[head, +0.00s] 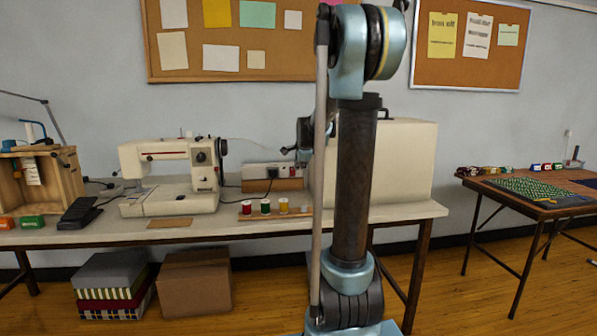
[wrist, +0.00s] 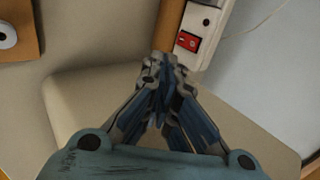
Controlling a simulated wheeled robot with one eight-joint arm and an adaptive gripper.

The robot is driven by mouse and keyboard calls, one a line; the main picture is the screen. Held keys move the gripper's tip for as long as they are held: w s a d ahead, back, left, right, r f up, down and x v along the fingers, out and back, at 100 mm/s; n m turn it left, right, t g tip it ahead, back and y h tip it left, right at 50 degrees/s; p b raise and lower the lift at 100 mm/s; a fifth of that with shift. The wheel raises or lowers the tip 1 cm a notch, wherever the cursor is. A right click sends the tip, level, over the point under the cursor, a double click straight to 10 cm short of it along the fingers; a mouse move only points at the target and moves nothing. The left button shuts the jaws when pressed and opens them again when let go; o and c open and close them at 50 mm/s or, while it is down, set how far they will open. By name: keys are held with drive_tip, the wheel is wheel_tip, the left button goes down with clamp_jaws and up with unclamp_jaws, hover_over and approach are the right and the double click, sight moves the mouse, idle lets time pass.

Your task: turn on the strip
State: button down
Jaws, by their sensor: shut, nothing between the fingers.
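The power strip (head: 258,171) is a white bar on a wooden block at the back of the table. A dark plug sits in it in the head view. In the wrist view the strip (wrist: 205,17) runs along the top, with a red rocker switch (wrist: 187,41) at its near end. Whether the switch is on or off I cannot tell. My gripper (wrist: 167,66) is shut and empty, its tips just below the switch in the picture; contact cannot be told. In the head view my gripper (head: 291,151) appears at the strip's right end, partly hidden by my arm.
A sewing machine (head: 172,172) stands left of the strip. Thread spools (head: 265,207) on a wooden rack stand in front. A large cream case (head: 408,160) stands to the right, partly behind my arm. Cables run near the strip.

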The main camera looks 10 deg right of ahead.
sight(293, 172)
drive_tip(key=shift+w+r+x, duration=0.3)
drive_tip(key=shift+w+x, duration=0.05)
drive_tip(key=shift+x, duration=1.65)
drive_tip(key=shift+w+r+x, duration=0.3)
drive_tip(key=shift+x, duration=1.75)
drive_tip(key=shift+w+r+x, duration=0.3)
drive_tip(key=shift+w+x, duration=0.05)
drive_tip(key=shift+x, duration=1.65)
